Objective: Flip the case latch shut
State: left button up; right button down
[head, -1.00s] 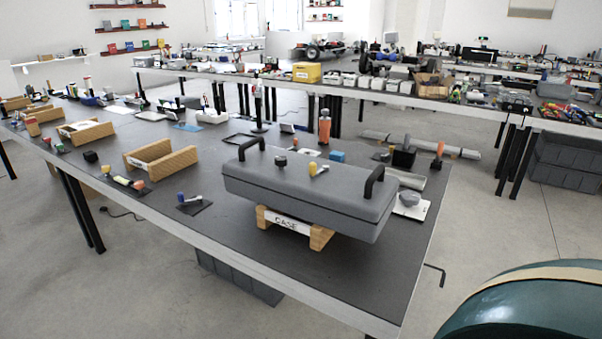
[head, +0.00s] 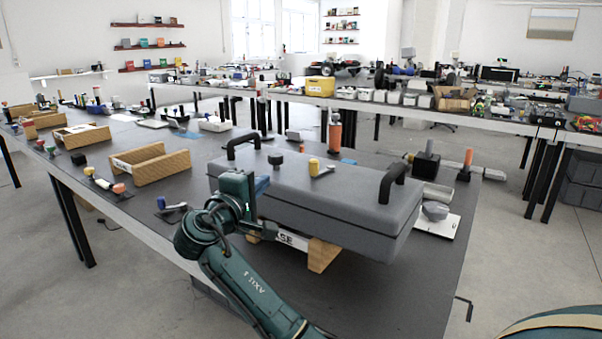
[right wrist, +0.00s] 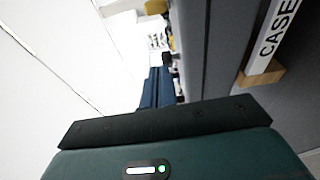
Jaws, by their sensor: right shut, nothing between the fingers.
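The long grey case (head: 340,203) has two black handles and rests on a wooden cradle (head: 322,255) with a white CASE label. I cannot tell the latch's exact position. My right gripper (head: 262,186) is shut and empty, its blue fingers by the case's front upper edge, left of the yellow knob. In the right wrist view, the blue fingers (right wrist: 158,88) lie beside the case's grey side (right wrist: 205,45); a yellow piece (right wrist: 155,7) shows beyond. My left gripper is out of view.
Left of my right arm, a blue-knobbed lever on a dark plate (head: 171,206) and a wooden tray (head: 150,165) sit on the table. An orange-topped cylinder (head: 335,133) stands behind the case. A white plate with a grey lump (head: 436,212) lies to its right.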

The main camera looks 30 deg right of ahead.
aim_at(299, 182)
jog(key=x, duration=1)
jog(key=shift+s+d, duration=1)
jog(key=shift+d, duration=0.2)
jog(key=shift+s+d, duration=0.3)
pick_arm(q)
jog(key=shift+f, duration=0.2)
